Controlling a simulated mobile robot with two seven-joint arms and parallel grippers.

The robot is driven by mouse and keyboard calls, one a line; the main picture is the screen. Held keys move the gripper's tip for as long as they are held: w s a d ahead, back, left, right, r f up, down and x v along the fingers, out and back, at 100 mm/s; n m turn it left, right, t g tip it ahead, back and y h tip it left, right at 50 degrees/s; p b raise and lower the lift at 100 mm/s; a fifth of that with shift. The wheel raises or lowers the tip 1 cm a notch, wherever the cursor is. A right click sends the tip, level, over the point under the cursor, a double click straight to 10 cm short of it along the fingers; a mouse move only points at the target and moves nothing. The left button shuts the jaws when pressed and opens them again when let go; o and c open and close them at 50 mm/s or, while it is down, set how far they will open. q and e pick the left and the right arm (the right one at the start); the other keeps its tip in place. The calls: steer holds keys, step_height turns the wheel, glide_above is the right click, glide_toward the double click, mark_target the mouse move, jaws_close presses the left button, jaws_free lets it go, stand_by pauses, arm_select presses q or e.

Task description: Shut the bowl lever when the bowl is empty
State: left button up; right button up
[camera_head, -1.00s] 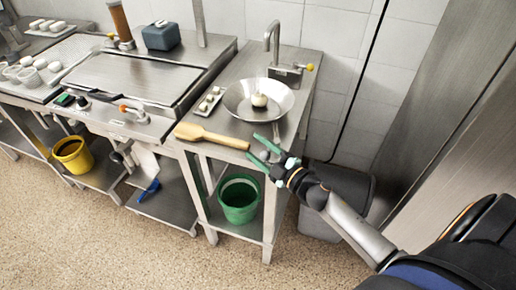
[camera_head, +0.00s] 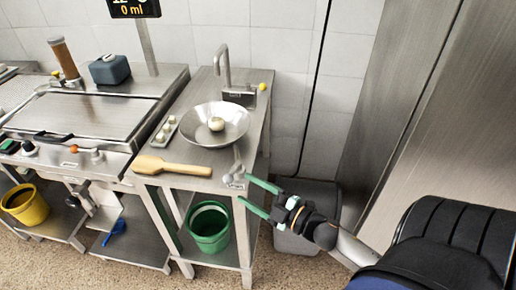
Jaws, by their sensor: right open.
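A wide shallow metal bowl (camera_head: 238,122) stands on the steel side bench. It is not empty: a whitish round piece (camera_head: 216,124) sits in its middle. A thin grey metal lever (camera_head: 237,168) runs from below the bowl towards the bench's front edge, ending in a rounded knob. I cannot tell whether it is open or shut. My right gripper (camera_head: 243,188) has green fingers, open and empty, with tips just right of the lever's end. I cannot tell whether they touch it. My left gripper is not in view.
A wooden paddle (camera_head: 172,167) and a tray of small white pieces (camera_head: 164,132) lie left of the bowl. A tap (camera_head: 224,68) stands behind it. Below are a green bucket (camera_head: 209,229) and a yellow bucket (camera_head: 25,206).

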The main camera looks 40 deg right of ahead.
steer(key=shift+v, duration=1.2)
steer(key=shift+c, duration=0.3)
